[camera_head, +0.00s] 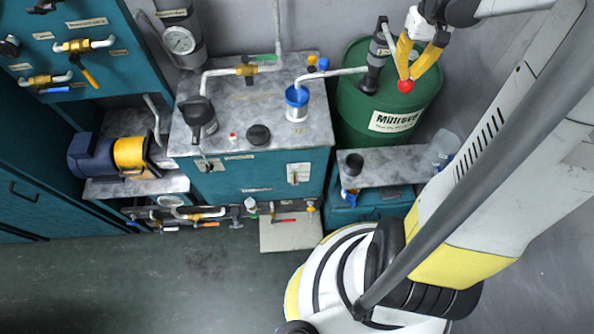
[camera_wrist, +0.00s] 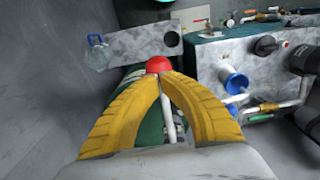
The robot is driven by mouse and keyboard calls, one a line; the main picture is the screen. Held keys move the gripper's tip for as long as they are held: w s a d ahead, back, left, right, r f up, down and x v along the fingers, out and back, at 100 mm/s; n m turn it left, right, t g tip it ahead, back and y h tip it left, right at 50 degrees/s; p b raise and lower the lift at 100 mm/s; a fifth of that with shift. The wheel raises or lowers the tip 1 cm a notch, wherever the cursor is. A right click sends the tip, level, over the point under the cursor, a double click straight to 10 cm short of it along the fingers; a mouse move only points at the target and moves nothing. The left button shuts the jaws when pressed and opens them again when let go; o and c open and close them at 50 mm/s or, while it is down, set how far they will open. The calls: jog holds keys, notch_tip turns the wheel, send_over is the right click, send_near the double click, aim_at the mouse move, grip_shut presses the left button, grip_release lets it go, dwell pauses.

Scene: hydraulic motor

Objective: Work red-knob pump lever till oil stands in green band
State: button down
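The red knob (camera_head: 405,86) is at the end of the pump lever, above the green drum (camera_head: 350,112). In the wrist view the red knob (camera_wrist: 159,64) sits at my two yellow fingertips, and the pale lever rod (camera_wrist: 168,118) shows between the fingers. My gripper (camera_head: 405,78) has its fingertips closed in against the knob from both sides. The dark pump body (camera_head: 376,62) stands on the drum, with a pale spout pipe (camera_head: 335,74) running left to a blue-rimmed filler cup (camera_head: 297,97) on the tank. The oil level and a green band cannot be made out.
The teal tank with a marble-like top (camera_head: 245,115) stands left of the drum. A low shelf (camera_head: 385,162) in front of the drum holds a dark cup (camera_head: 353,164) and a clear jug (camera_head: 443,146). A grey wall is close behind the drum. Open floor (camera_head: 150,285) lies front left.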

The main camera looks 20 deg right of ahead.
notch_tip(320, 180, up, 11)
jog(key=p, duration=0.7)
jog(key=shift+r, duration=0.15)
notch_tip(320, 180, down, 15)
jog(key=b, duration=1.1)
jog(key=shift+r, duration=0.15)
notch_tip(320, 180, up, 15)
jog(key=p, duration=1)
jog(key=shift+f+p, duration=0.2)
jog(key=shift+p, duration=0.1)
notch_tip(320, 180, up, 4)
jog(key=p, duration=0.2)
jog(key=shift+p, duration=0.4)
